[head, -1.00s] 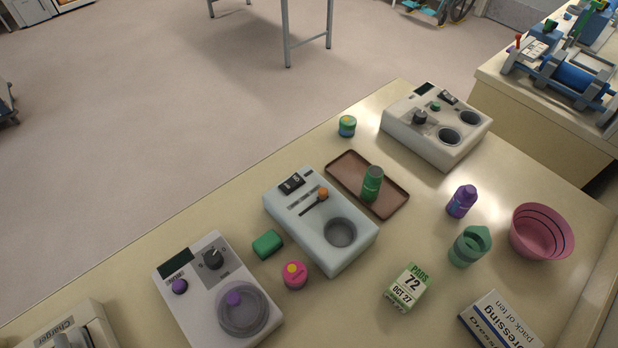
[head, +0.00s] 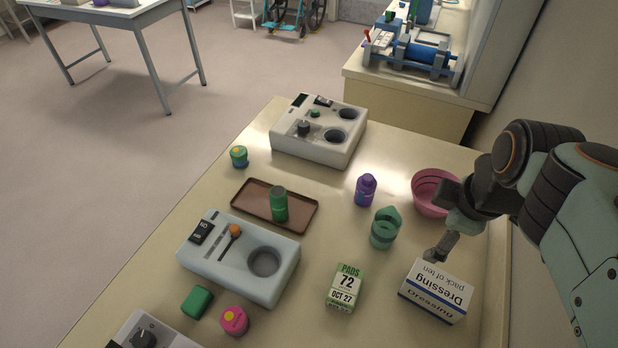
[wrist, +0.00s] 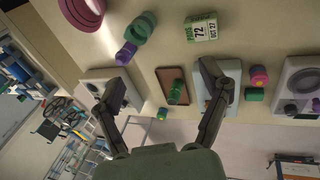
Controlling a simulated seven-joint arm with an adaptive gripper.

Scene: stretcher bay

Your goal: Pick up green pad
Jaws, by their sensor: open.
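The green pad (head: 197,301) is a small rounded green block. It lies on the bench at the lower left of the head view, just left of a pink round container (head: 234,320) and in front of the pale blue device. In the wrist view the green pad (wrist: 254,94) shows at the right, beside the pink container, outside the span of the fingers. My gripper (head: 438,248) is over the right side of the bench, by the dressing box and pink bowl, far from the pad. In the wrist view its fingers (wrist: 160,82) are spread apart with nothing held.
A pale blue device (head: 222,272), a brown tray (head: 246,202) with a green cylinder (head: 280,206), a PADS box (head: 344,288), a green cup (head: 384,232), a purple bottle (head: 365,190), a pink bowl (head: 424,200) and a dressing box (head: 436,292) stand between and around.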

